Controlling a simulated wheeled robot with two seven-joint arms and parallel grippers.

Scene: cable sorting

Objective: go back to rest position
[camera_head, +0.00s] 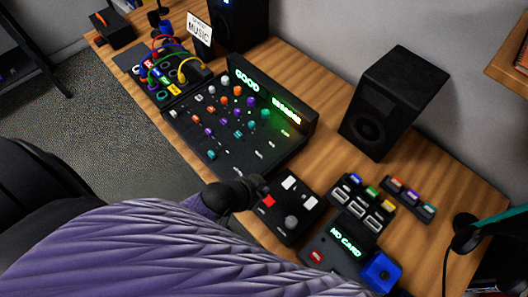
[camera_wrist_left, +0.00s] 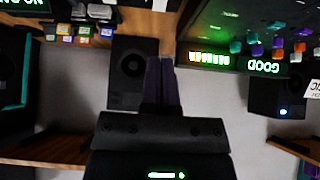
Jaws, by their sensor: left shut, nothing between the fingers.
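My left gripper (camera_head: 252,187) shows in the head view at the end of my purple-sleeved arm, in front of the black mixer panel and beside a small black box with white and red buttons (camera_head: 290,205). In the left wrist view its two dark fingers (camera_wrist_left: 161,82) are together with nothing between them. A black speaker (camera_wrist_left: 132,72) shows behind the fingers in that view. My right gripper is in neither view.
The wooden desk (camera_head: 335,160) holds a mixer panel (camera_head: 235,125) with coloured knobs, a black speaker (camera_head: 392,100), a "NO CARD" device (camera_head: 345,245) and coloured cables (camera_head: 165,70). A dark chair (camera_head: 45,190) stands at left. Bare desk lies between mixer and speaker.

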